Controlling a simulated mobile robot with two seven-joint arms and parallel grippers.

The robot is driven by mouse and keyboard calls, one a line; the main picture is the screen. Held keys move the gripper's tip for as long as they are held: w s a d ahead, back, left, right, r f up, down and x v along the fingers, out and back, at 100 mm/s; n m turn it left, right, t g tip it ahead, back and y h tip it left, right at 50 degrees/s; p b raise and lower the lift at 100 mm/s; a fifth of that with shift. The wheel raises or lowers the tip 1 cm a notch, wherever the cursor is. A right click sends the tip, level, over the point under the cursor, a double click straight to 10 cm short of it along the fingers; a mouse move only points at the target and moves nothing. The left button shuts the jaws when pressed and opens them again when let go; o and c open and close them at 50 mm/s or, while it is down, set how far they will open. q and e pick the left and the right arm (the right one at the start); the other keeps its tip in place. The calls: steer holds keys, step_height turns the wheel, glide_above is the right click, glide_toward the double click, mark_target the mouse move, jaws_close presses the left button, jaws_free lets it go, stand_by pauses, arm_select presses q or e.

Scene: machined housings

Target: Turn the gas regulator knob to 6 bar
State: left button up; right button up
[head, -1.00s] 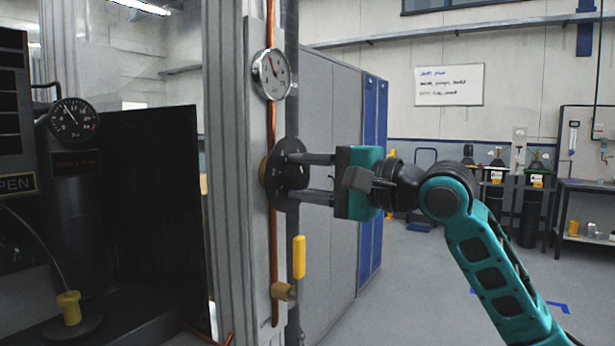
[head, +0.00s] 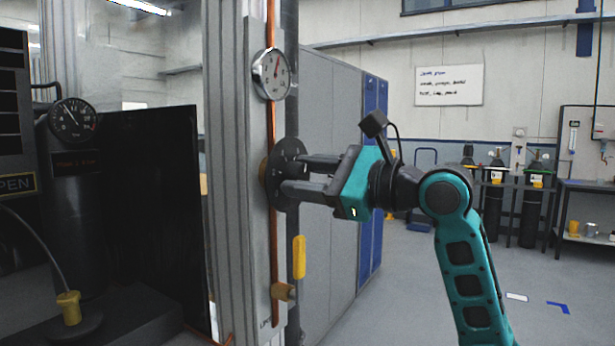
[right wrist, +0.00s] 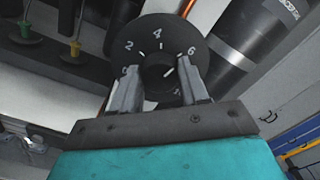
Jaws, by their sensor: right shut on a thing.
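The gas regulator's black round dial plate (head: 291,160) is on the metal post, seen nearly edge-on. The fingers (right wrist: 161,84) partly cover the lower dial. A round gauge (head: 271,74) above has its needle leaning up and right. My left gripper is out of view.
A copper pipe (head: 274,225) runs down the post, with a yellow-handled valve (head: 299,257) below the knob. A black cylinder with a second gauge (head: 72,120) stands at the left. Grey lockers (head: 330,100) are behind. The floor at right is open.

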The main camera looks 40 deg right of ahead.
steer(key=shift+m, duration=0.6)
steer(key=o, duration=1.1)
steer(key=shift+c, duration=0.2)
steer(key=shift+s+d, duration=0.1)
steer(key=b+v, duration=0.2)
steer(key=v, duration=1)
steer(key=shift+s, duration=0.35)
steer(key=shift+d, duration=0.15)
